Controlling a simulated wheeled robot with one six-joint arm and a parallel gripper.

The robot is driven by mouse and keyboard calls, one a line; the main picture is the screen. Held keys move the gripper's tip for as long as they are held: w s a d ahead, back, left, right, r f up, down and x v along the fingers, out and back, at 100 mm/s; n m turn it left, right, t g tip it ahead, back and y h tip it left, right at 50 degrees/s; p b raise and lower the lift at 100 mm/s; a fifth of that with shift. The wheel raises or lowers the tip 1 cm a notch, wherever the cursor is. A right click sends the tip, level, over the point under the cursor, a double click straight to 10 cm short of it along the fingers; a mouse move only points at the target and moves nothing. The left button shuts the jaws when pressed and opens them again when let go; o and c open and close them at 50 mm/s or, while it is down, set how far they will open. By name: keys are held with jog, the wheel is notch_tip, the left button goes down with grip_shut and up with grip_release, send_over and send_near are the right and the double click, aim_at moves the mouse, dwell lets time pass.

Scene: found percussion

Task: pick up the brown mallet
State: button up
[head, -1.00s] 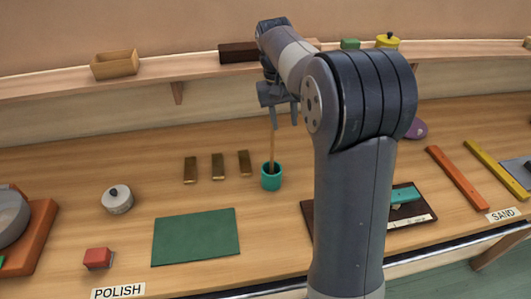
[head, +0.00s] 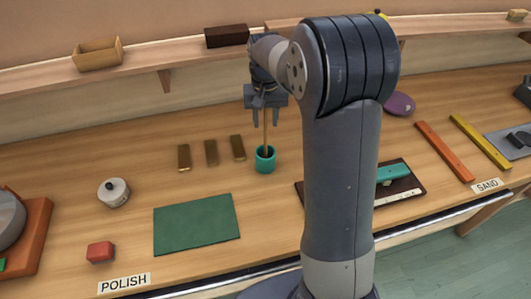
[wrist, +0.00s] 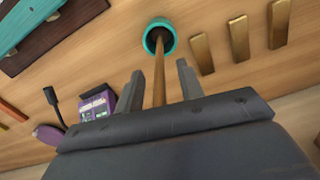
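A thin wooden stick (head: 265,134), likely the brown mallet's handle, stands nearly upright in a teal cup (head: 265,163). The stick's lower end is hidden in the cup's dark inside. My gripper (head: 269,122) points down just above the cup, with the stick between its fingers. In the wrist view the stick (wrist: 159,65) runs between the two spread fingers of my gripper (wrist: 159,84), with a gap on each side. The teal cup (wrist: 154,29) lies beyond the fingertips there.
Several brass bars (head: 211,152) lie left of the cup. A green mat (head: 196,224), a round white lidded pot (head: 113,192) and a red block (head: 100,251) are to the front left. A dark board with a teal bar (head: 391,174) is at right. A shelf (head: 185,68) runs behind.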

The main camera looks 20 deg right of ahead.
jog(key=shift+f, duration=0.45)
jog(key=shift+c, duration=0.2)
grip_shut()
